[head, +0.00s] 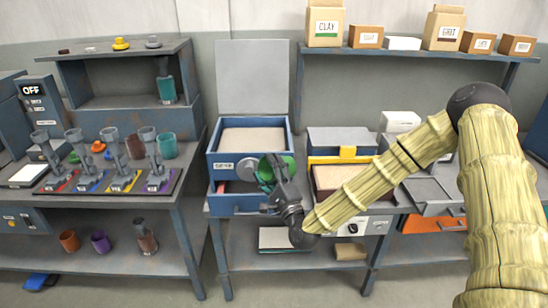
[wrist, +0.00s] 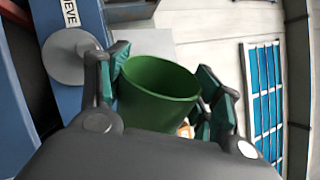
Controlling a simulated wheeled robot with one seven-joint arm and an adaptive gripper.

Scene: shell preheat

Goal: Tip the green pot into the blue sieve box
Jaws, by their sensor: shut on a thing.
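The blue sieve box (head: 222,165) stands on the middle bench, its grey lid (head: 252,78) raised and a pale surface (head: 252,140) inside. My gripper (head: 274,172) is in front of the box's right part, shut on the green pot (head: 289,166). In the wrist view the green pot (wrist: 150,100) sits between the two dark finger pads, with its rim and part of its green inner wall showing. Its contents cannot be seen. The sieve box's lettered blue front (wrist: 68,20) shows at the upper left there. A grey round disc (wrist: 75,55) is beside the left finger.
A yellow-trimmed box (head: 325,178) stands right of the sieve box. Below the sieve box a blue drawer (head: 232,206) sticks out. The left bench holds a rack of tools (head: 110,180). A shelf (head: 400,53) with cartons runs above on the right.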

